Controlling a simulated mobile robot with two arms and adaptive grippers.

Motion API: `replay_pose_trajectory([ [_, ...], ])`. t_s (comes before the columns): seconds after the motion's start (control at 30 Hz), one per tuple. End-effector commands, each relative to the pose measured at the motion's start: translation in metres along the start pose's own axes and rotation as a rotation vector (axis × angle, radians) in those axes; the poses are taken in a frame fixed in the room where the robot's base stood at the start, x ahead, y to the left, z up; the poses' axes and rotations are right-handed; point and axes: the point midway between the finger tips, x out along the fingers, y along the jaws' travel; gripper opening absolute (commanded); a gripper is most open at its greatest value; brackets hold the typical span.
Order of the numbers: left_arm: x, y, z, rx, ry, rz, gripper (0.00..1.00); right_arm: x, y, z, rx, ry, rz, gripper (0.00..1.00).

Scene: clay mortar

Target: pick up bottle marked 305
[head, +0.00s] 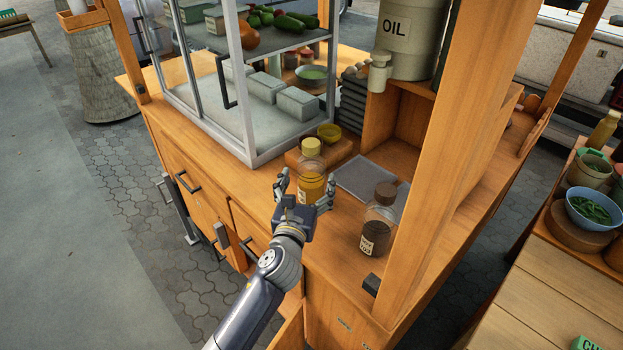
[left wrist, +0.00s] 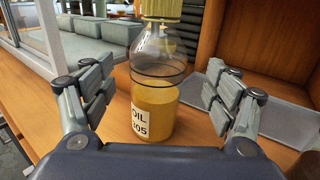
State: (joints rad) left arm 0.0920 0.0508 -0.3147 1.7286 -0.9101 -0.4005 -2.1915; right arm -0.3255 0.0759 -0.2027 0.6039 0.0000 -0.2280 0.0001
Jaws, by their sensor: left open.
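A clear bottle (head: 312,168) with a yellow cap and yellow oil stands upright on the wooden counter. In the left wrist view the bottle (left wrist: 153,100) carries a white label reading OIL and a number ending in 05; its first digit is hard to read. My left gripper (head: 306,187) is open, with a finger on each side of the bottle. In the left wrist view the fingers (left wrist: 165,88) show gaps to the bottle on both sides. The bottle's lower part is partly hidden by my gripper in the head view. My right gripper is not in view.
A dark-capped bottle (head: 379,220) with a label stands to the right, near a wooden post (head: 450,150). A grey tray (head: 362,180) lies behind. A glass case (head: 243,85) and a small yellow bowl (head: 329,132) are close behind and left.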

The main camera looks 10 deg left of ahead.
Motion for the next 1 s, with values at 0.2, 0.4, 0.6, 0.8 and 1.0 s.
replay_pose_trajectory([
  [0.2, 0.016, 0.001, -0.001, -0.001, 0.0, 0.001, 0.8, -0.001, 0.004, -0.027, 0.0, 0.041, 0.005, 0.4],
  [0.4, 0.042, 0.002, -0.003, -0.002, 0.0, 0.0, 0.8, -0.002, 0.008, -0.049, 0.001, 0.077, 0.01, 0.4],
  [0.6, 0.055, 0.003, -0.003, -0.001, 0.0, -0.001, 0.8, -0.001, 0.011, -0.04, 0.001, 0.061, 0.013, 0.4],
  [0.8, 0.055, 0.003, -0.004, 0.0, 0.001, -0.001, 0.8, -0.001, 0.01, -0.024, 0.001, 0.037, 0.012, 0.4],
  [1.0, 0.055, 0.003, -0.004, 0.0, 0.0, -0.001, 0.42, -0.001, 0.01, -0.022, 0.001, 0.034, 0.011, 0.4],
])
